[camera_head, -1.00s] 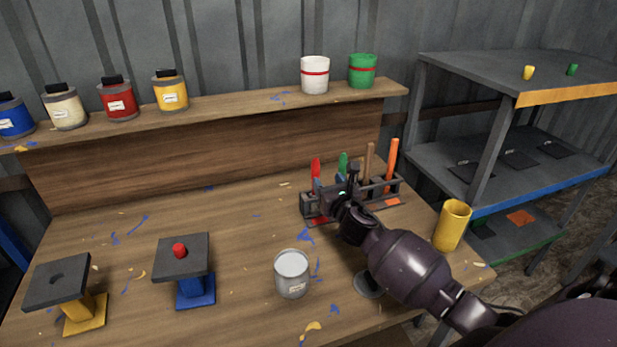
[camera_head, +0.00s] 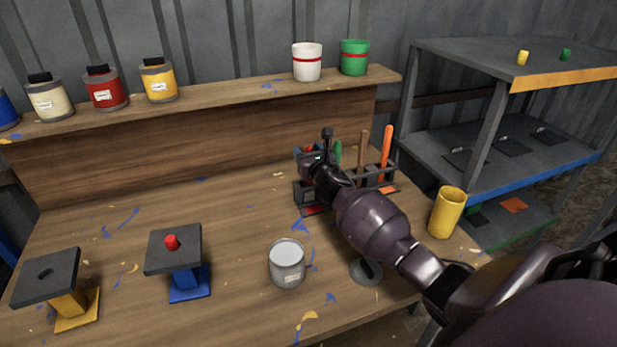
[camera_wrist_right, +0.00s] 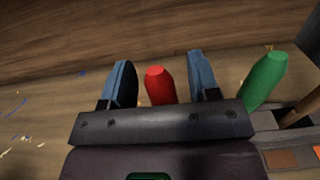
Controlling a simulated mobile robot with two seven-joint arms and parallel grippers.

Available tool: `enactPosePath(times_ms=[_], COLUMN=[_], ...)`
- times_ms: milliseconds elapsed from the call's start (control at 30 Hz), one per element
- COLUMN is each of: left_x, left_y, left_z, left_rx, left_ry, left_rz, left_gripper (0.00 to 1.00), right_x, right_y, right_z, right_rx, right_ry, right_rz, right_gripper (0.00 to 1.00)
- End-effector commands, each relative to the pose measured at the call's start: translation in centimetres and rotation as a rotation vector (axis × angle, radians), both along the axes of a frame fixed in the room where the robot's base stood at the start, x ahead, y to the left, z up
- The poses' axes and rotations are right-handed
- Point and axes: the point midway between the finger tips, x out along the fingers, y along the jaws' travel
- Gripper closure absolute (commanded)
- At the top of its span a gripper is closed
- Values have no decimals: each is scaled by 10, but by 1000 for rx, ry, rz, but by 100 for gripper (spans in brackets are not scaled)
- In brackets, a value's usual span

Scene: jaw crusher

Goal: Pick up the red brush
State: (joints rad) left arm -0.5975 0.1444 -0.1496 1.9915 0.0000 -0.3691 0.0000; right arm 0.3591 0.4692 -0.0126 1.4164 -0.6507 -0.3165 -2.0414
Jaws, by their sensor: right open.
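The red brush (camera_wrist_right: 160,86) shows its rounded handle end between the two open fingers of my right gripper (camera_wrist_right: 162,84) in the right wrist view. A gap shows on each side of the handle, and its lower part is hidden behind the gripper body. In the head view my right gripper (camera_head: 312,152) is at the left end of the brush rack (camera_head: 308,195) and covers most of the red brush. A green handle (camera_wrist_right: 264,80) stands just right of the right finger in the wrist view. My left gripper is not in view.
A brown handle (camera_head: 362,150) and an orange handle (camera_head: 386,152) stand in the rack's right part. A yellow cup (camera_head: 447,212) and a grey can (camera_head: 287,264) stand on the table. A raised wooden shelf (camera_head: 220,93) with paint jars runs behind.

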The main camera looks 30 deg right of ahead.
Motion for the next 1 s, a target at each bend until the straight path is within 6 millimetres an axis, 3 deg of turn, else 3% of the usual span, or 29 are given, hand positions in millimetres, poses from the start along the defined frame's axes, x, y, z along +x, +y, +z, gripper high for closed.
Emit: enactPosePath(times_ms=[133,400,733,1000], left_x=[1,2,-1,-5], left_y=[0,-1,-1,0], left_z=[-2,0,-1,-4], left_rx=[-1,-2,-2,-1], left_ry=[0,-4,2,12], left_rz=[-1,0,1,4], left_gripper=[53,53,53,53], right_x=[10,11,11,11], right_y=[-2,-3,-3,-3], right_z=[-1,0,0,2], right_rx=[0,0,0,-1], right_ry=[1,0,0,-1], right_rz=[0,1,1,1], right_gripper=[45,46,97,99])
